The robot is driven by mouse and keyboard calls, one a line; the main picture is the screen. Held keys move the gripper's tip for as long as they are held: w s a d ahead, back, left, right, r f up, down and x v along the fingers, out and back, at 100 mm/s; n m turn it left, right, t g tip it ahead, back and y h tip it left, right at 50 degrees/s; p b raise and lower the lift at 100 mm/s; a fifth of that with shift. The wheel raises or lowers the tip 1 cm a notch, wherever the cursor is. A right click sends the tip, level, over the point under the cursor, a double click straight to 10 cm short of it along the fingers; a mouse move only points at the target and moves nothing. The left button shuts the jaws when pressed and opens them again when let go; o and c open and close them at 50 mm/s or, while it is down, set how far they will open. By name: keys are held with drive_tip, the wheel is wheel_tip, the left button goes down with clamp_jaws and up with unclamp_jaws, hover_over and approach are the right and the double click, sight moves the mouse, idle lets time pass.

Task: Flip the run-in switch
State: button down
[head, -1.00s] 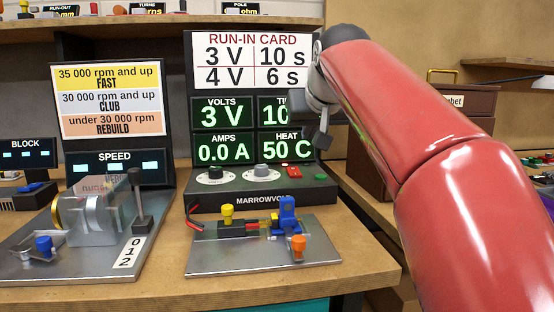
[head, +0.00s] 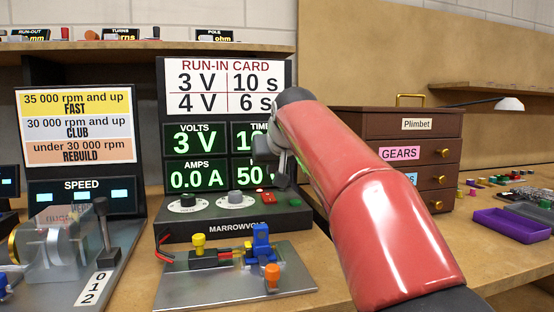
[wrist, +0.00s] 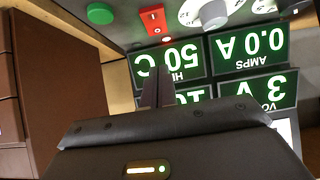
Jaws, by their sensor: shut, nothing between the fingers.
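The run-in unit, labelled MARROWVOLT (head: 237,228), stands on the bench with two knobs, a small red switch (head: 264,191) and a green button (head: 294,203). The red switch (wrist: 152,18) is also at the top of the upside-down wrist view, beside the green button (wrist: 100,13). Its position is too small to read. My gripper (head: 283,180) is shut and empty in front of the displays, just above and right of the red switch in the head view. In the wrist view its fingertips (wrist: 157,72) appear short of the switch. VOLTS reads 3 V and AMPS 0.0 A; my arm partly hides TIME and HEAT.
A metal plate (head: 190,292) with a small motor, yellow and orange knobs and a blue clamp lies in front of the unit. A SPEED tester (head: 84,185) with a lever stands left. A wooden drawer cabinet (head: 385,128) and purple tray (head: 510,223) are right.

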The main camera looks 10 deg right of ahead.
sight(269, 195)
drive_tip(key=f, duration=0.1)
drive_tip(key=w+f, duration=0.1)
drive_tip(key=w+f+b, duration=0.1)
drive_tip(key=f, duration=0.1)
drive_tip(key=shift+w+f, duration=0.15)
drive_tip(key=shift+f, duration=0.55)
drive_tip(key=shift+w+r+p, duration=0.1)
drive_tip(key=shift+p, duration=0.55)
drive_tip(key=shift+f, duration=0.25)
drive_tip(key=shift+w+r, duration=0.1)
drive_tip(key=shift+w, duration=0.05)
drive_tip(key=shift+w+r+p, duration=0.15)
drive_tip(key=shift+w+p, duration=0.25)
drive_tip(key=shift+p, duration=0.15)
drive_tip(key=shift+w, duration=0.25)
